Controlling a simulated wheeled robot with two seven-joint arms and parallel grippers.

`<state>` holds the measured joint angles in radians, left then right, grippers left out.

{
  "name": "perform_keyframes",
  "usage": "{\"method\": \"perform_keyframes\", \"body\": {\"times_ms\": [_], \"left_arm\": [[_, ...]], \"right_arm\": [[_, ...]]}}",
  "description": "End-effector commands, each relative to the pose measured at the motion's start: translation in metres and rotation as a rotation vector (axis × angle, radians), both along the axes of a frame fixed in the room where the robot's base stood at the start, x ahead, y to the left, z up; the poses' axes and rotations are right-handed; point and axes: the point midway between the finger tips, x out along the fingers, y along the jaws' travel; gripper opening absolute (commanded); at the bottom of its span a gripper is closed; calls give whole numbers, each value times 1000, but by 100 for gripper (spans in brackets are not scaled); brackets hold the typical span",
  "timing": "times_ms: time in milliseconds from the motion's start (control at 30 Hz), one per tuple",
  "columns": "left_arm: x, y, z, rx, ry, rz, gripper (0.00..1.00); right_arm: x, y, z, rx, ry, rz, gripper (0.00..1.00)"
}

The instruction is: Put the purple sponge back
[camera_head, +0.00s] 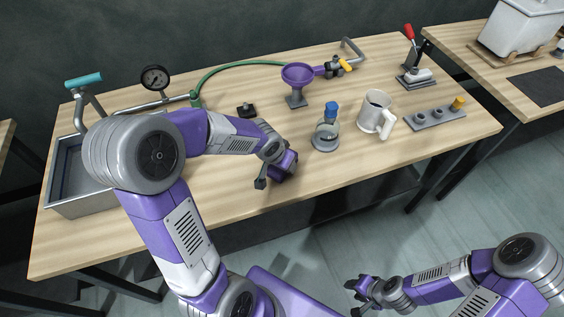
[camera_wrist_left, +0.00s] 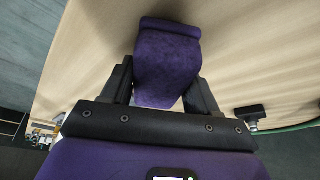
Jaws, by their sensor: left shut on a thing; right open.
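The purple sponge (camera_wrist_left: 168,60) is a soft, block-like piece with a rounded far edge in the left wrist view. It sits between the two dark fingers of my left gripper (camera_head: 272,173), which is shut on it. In the head view this gripper is low over the front middle of the wooden table, and the sponge is hard to tell from the purple hand there. I cannot tell whether the sponge touches the tabletop. My right gripper (camera_head: 362,290) is open and empty, out over the floor in front of the table.
A grey basin (camera_head: 60,200) with a teal-handled tap (camera_head: 84,80) is at the table's left. The front-middle tabletop is clear.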

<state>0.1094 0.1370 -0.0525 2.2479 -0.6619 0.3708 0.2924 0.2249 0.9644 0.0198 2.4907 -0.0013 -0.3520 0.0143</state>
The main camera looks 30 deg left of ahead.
Motion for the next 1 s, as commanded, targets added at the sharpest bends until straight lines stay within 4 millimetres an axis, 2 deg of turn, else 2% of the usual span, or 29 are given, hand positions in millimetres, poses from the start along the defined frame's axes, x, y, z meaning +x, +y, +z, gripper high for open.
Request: {"method": "perform_keyframes", "body": {"times_ms": [1000], "left_arm": [[0,0,-7,0,0,0,35]], "right_arm": [[0,0,-8,0,0,0,40]]}}
